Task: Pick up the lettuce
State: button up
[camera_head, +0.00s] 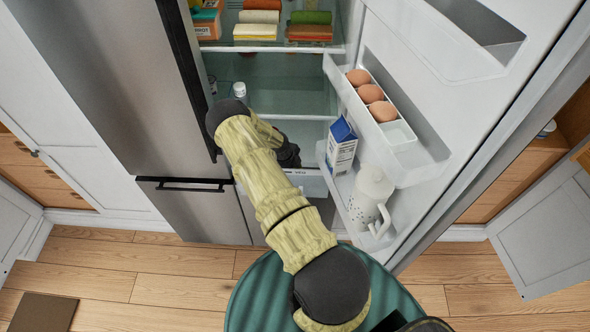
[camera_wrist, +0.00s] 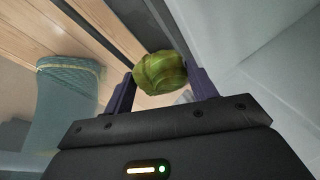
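The lettuce (camera_wrist: 160,73) is a round green head between the two fingers of my gripper (camera_wrist: 163,88) in the wrist view. Both fingers lie close against its sides, and my gripper looks shut on it. In the head view, my dark gripper (camera_head: 288,153) is partly hidden behind my arm, in front of the fridge's lower part. The lettuce does not show in the head view.
The fridge door (camera_head: 440,100) stands open to the right, with eggs (camera_head: 370,95), a blue-and-white carton (camera_head: 341,146) and a white jug (camera_head: 370,197) on its racks. A small white-capped bottle (camera_head: 239,90) stands below.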

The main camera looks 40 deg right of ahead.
jog(key=shift+r, duration=0.1)
notch_tip(320, 180, up, 10)
jog(key=b, duration=0.4)
dwell(0.4)
jog(key=shift+s, duration=0.1)
